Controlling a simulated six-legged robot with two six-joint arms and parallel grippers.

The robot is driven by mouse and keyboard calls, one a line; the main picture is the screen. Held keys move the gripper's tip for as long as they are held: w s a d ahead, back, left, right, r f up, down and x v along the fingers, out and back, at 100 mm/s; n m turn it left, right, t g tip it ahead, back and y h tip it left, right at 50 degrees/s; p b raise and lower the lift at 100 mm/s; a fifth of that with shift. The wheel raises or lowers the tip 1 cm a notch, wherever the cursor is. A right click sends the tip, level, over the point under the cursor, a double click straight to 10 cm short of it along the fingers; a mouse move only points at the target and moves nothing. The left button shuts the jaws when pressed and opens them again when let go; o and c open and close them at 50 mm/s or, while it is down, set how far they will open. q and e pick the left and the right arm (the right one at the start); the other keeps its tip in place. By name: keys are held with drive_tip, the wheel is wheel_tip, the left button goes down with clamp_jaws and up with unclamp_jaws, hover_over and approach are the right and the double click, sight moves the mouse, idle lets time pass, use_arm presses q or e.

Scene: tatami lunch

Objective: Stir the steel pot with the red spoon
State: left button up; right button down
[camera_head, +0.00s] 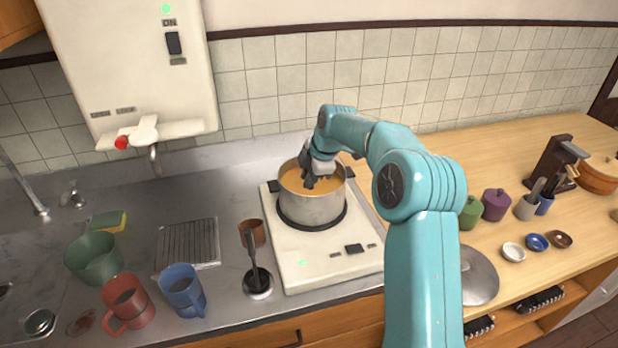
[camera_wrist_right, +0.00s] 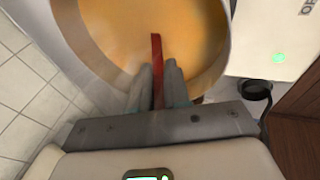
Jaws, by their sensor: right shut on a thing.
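The steel pot (camera_head: 312,208) stands on the white cooker and holds an orange-brown liquid. Its open mouth and pale rim (camera_wrist_right: 222,60) fill the upper part of the right wrist view. My right gripper (camera_head: 309,182) is over the pot's mouth, pointing down into it. In the right wrist view its two grey fingers (camera_wrist_right: 158,82) are shut on the red spoon (camera_wrist_right: 156,50), whose red handle shows between and beyond them against the liquid. The spoon's lower end cannot be made out. My left gripper is not in view.
The white cooker (camera_head: 323,262) sits on the steel counter. A round lid (camera_head: 478,275) lies to the right.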

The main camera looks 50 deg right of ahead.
drive_tip(key=r, duration=0.1)
drive_tip(key=a+r, duration=0.1)
drive_tip(key=shift+s+r+p, duration=0.25)
drive_tip(key=shift+r+p, duration=0.05)
drive_tip(key=shift+p, duration=0.1)
drive_tip(key=shift+s+a+r+p, duration=0.1)
drive_tip(key=shift+a+r+p, duration=0.1)
drive_tip(key=shift+r, duration=0.3)
drive_tip(key=shift+s+a+r+p, duration=0.1)
drive_tip(key=shift+a+r+p, duration=0.1)
drive_tip(key=shift+r, duration=0.25)
wheel_tip(320, 180, up, 6)
drive_tip(key=s+a+p, duration=0.1)
drive_tip(key=a+p, duration=0.1)
drive_tip(key=shift+a+p, duration=0.15)
drive_tip(key=shift+p, duration=0.2)
drive_tip(key=shift+s, duration=0.1)
drive_tip(key=shift+r, duration=0.1)
wheel_tip(320, 180, up, 5)
drive_tip(key=p, duration=0.4)
